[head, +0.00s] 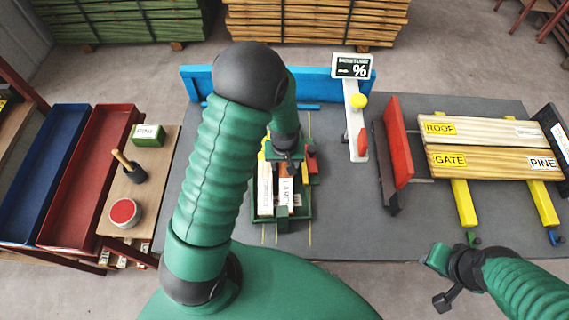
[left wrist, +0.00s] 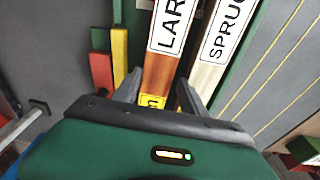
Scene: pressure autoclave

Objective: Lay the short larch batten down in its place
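The short larch batten (head: 284,192) is reddish brown with a white label. It lies lengthwise in or just over the green holder (head: 305,211), beside the paler spruce batten (head: 265,188). In the left wrist view the larch batten (left wrist: 159,73) runs between my left fingers, with the spruce batten (left wrist: 215,70) to its right. My left gripper (head: 292,166) is over the far end of the larch batten. The fingers (left wrist: 160,88) stand on both sides of it; whether they press on it is unclear. My right gripper (head: 440,278) is open and empty at the table's front right.
Red (left wrist: 101,70) and yellow (left wrist: 119,55) blocks stand close left of my left fingers in the wrist view. A blue fence (head: 200,83) and a percent display (head: 352,67) stand behind. A red plate (head: 398,140) and long labelled boards (head: 480,130) are on the right.

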